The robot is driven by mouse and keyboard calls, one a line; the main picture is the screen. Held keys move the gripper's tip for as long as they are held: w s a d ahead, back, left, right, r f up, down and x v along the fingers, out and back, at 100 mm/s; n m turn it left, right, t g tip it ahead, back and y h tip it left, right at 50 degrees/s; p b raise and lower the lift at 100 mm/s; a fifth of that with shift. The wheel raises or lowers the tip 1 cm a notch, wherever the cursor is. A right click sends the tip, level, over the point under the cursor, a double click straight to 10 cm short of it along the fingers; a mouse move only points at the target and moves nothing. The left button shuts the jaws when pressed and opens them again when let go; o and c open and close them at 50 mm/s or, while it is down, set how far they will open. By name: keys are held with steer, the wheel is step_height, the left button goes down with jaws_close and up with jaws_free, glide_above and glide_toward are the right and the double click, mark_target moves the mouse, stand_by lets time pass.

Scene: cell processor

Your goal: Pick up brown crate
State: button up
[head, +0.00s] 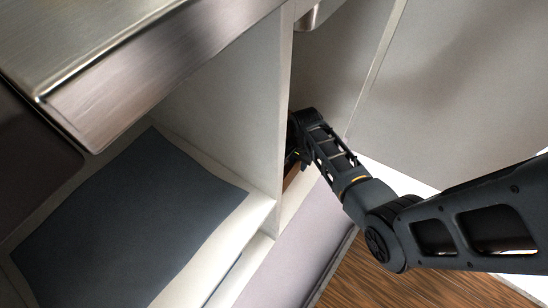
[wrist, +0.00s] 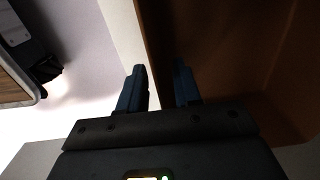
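The brown crate (wrist: 235,45) fills the right of the wrist view, dark and close, with its near edge running down between my fingers. In the head view only a small brown sliver of it (head: 291,177) shows beside the cabinet's upright panel; the rest is hidden by the panel and my arm. My gripper (wrist: 162,88) is open, with a gap between its two dark fingers. The left finger is outside the crate's edge and the right finger is over the brown side. Whether either finger touches the crate I cannot tell.
A pale upright panel (head: 268,110) stands just left of my gripper in the head view. A dark grey panel (head: 125,225) lies left of it, under a metal counter edge (head: 160,75). A large pale panel (head: 470,80) is at the right. Wood floor (head: 390,275) shows below.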

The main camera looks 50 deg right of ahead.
steer(key=shift+f, duration=0.55)
steer(key=shift+c, duration=0.4)
jaws_close()
steer(key=shift+r, duration=0.1)
